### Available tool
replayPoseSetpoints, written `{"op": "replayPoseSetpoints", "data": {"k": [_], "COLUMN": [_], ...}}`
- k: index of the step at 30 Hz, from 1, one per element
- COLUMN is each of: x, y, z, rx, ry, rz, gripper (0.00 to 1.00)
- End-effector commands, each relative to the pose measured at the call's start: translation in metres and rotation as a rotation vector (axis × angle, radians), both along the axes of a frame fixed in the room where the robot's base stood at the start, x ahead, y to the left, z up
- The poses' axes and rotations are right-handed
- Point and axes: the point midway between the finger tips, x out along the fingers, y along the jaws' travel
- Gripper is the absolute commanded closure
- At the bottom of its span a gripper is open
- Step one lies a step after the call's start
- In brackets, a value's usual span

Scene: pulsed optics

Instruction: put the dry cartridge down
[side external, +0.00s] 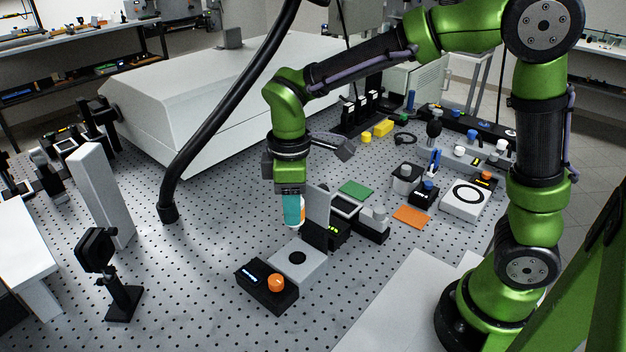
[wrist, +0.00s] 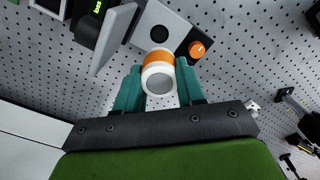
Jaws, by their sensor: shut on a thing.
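My gripper (side external: 293,222) points down over the perforated table, its teal fingers shut on a white cartridge with an orange band (wrist: 158,73). In the side external view the fingers hide most of the cartridge. In the wrist view it sits between the fingertips (wrist: 158,88), its pale round end facing the camera. A grey block with a dark round hole (side external: 312,268) lies below and just in front of the gripper. The hole shows just beyond the cartridge in the wrist view (wrist: 174,26). The cartridge appears to be held above the table. Which thing marks it as dry, I cannot tell.
A black box with an orange knob (side external: 258,292) adjoins the block. An upright grey plate (side external: 317,205) and a black unit with green lights (side external: 326,235) stand close right of the gripper. Green (side external: 356,190) and orange (side external: 411,216) pads lie farther right.

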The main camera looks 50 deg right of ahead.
Motion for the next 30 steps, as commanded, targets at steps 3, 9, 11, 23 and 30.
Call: {"op": "replayPoseSetpoints", "data": {"k": [3, 9, 11, 23, 30], "x": [0.001, 0.001, 0.001, 0.044, 0.07], "y": [0.0, 0.0, 0.0, -0.078, -0.18], "z": [0.033, 0.071, 0.081, 0.086, 0.086], "rx": [0.002, 0.001, 0.001, 0.005, 0.006], "ry": [-0.009, -0.004, -0.003, 0.002, 0.0], "rz": [0.0, 0.001, 0.0, -0.287, -0.606], "gripper": [1.0, 1.0, 1.0, 1.0, 1.0]}}
